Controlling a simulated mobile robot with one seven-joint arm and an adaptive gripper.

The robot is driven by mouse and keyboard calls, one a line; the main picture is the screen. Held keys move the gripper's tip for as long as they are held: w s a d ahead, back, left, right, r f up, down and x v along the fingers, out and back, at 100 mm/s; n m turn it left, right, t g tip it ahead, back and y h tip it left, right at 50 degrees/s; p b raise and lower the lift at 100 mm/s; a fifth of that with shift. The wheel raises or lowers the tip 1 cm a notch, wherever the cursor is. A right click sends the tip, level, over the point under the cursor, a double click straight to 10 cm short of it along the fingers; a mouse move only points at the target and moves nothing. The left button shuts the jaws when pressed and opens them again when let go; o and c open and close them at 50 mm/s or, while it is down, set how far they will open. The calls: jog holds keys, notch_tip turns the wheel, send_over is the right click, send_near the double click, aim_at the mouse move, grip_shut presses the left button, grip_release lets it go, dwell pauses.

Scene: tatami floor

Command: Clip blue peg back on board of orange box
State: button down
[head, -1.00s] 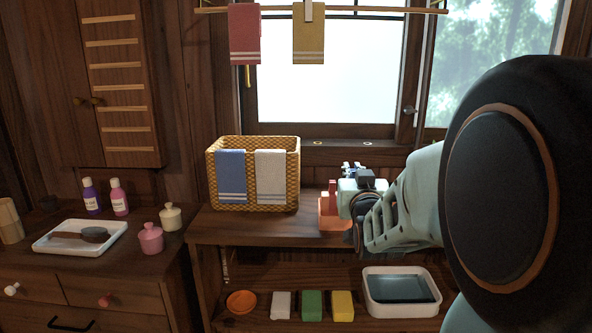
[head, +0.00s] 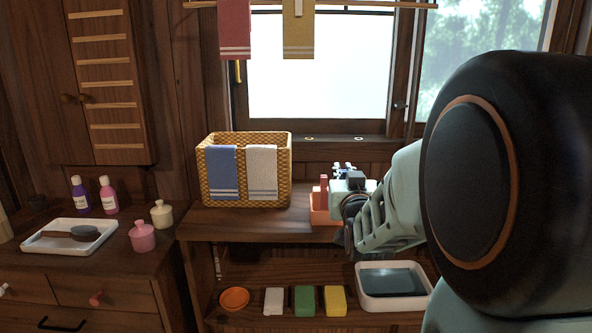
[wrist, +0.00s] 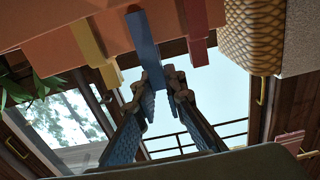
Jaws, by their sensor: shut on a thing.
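The orange box (head: 322,214) stands at the right part of the wooden bench top, partly hidden behind my gripper. In the wrist view the orange board (wrist: 70,38) fills the top left. A yellow peg (wrist: 90,42) and a red peg (wrist: 196,30) sit on its edge, on either side of the blue peg (wrist: 142,38). My gripper (wrist: 158,80) is shut on the blue peg's near end. The peg's far end overlaps the board edge; I cannot tell whether it grips the board. In the head view the blue peg is too small to make out.
A woven basket (head: 282,177) with blue and white towels stands left of the orange box. The shelf below holds an orange dish (head: 234,299), several bars and a white basin (head: 425,297). Towels hang on a rail (head: 370,4) above. Bench top between basket and box is narrow.

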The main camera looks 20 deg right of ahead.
jog(key=shift+f, duration=0.6)
dwell(0.4)
jog(key=c, duration=1.9)
grip_release()
jog(key=shift+c, duration=0.2)
jog(key=shift+o, duration=0.2)
jog(key=o, duration=0.5)
jog(key=shift+c, duration=0.2)
jog(key=shift+r+p, duration=1.4)
jog(key=shift+r, duration=1.65)
